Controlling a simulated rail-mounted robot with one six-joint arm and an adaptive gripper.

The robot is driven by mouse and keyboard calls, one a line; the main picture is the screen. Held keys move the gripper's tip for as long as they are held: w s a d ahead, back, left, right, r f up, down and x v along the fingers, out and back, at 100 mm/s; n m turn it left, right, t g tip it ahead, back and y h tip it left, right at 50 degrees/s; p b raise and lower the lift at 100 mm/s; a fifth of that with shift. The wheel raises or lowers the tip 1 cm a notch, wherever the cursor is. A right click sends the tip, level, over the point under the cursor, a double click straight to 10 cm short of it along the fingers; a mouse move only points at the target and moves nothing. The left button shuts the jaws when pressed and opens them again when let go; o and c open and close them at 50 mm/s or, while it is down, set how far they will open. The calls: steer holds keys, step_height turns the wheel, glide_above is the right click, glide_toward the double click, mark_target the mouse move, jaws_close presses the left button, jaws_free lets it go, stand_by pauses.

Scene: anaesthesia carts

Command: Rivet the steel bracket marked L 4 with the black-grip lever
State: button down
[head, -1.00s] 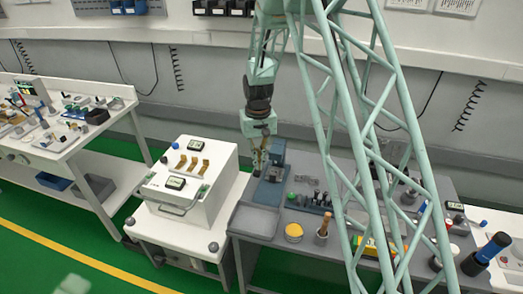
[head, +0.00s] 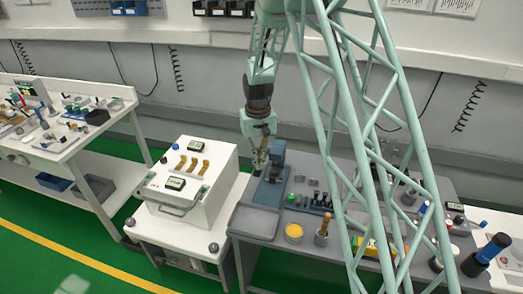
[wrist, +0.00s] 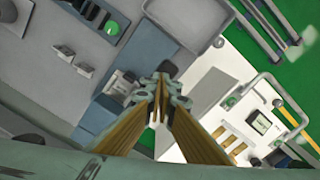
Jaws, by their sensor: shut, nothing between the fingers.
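My gripper (head: 257,171) is shut and empty, pointing down beside the blue bench press (head: 276,158). In the wrist view its fingertips (wrist: 160,90) meet over the edge of the blue press base (wrist: 104,112). A dark rounded piece (wrist: 168,68) shows just beyond the fingertips; it may be the lever's black grip, but I cannot tell whether they touch. A small steel part (wrist: 122,84) sits on the press, partly hidden by the fingers. Two small steel pieces (wrist: 66,52) lie on the grey bench. No L 4 marking is readable.
A grey tray (head: 254,222) lies at the bench's front left. A yellow-topped tub (head: 293,232) and a wooden-handled tool in a cup (head: 322,232) stand right of it. A white console (head: 204,208) with brass levers stands close on the left.

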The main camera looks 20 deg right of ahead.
steer(key=shift+r+p, duration=0.7)
steer(key=shift+r, duration=1.2)
step_height(320, 180, up, 8)
steer(key=p, duration=0.3)
stand_by(0.9)
stand_by(0.6)
steer(key=s+r+t+b, duration=0.2)
steer(key=s+r+b, duration=0.2)
steer(key=s+r, duration=1.8)
steer(key=s+d+r+t+b, duration=0.1)
steer(key=s+b, duration=0.4)
steer(key=s, duration=2.4)
steer(key=shift+s+t, duration=0.35)
steer(key=shift+t, duration=0.15)
